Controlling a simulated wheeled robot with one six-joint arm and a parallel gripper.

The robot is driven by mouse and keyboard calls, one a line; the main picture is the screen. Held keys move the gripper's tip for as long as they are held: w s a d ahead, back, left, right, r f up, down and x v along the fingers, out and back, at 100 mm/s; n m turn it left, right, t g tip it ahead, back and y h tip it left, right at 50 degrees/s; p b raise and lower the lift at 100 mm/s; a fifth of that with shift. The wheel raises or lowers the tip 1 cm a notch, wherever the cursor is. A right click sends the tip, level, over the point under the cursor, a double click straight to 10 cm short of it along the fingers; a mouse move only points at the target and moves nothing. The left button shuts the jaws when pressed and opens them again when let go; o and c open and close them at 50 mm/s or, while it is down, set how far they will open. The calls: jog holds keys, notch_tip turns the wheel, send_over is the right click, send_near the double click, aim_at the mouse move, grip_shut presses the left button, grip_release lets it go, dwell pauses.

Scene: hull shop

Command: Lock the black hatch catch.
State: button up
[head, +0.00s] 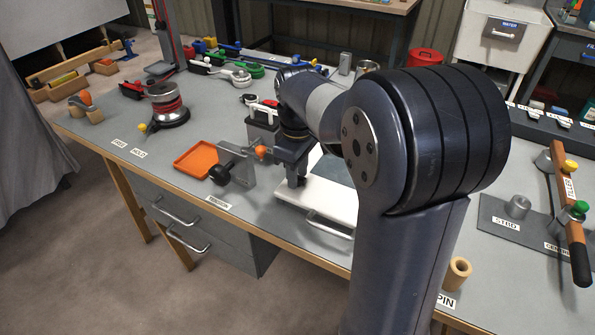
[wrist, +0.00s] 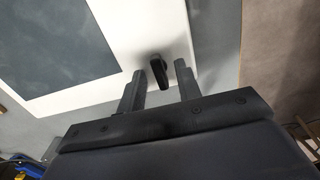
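The black hatch catch (wrist: 159,73) is a short dark lever on the white frame (wrist: 155,30) of the hatch, beside its blue-grey panel (wrist: 60,45). My gripper (wrist: 160,75) is open, with one finger to each side of the catch in the wrist view. I cannot tell whether either finger touches it. In the head view my gripper (head: 294,180) points down over the left part of the white hatch frame (head: 325,203). The catch cannot be made out there, and my arm covers much of the hatch.
An orange tray (head: 196,160) and a metal bracket with a black knob (head: 219,175) stand left of my gripper. A grey bar handle (head: 328,226) is at the bench front. Several tools lie behind.

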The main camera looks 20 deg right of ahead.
grip_shut()
jog(key=shift+r+m+p, duration=0.1)
jog(key=shift+m+p, duration=0.25)
jog(key=shift+m, duration=0.05)
jog(key=shift+r+m+p, duration=0.1)
jog(key=shift+m+p, duration=0.4)
jog(key=m+p, duration=0.2)
jog(key=m, duration=0.1)
jog(key=shift+m, duration=0.3)
jog(key=m+p, duration=0.3)
jog(key=m, duration=0.3)
jog(key=m+p, duration=0.2)
jog(key=m, duration=0.4)
jog(key=shift+m, duration=0.3)
jog(key=shift+f, duration=0.2)
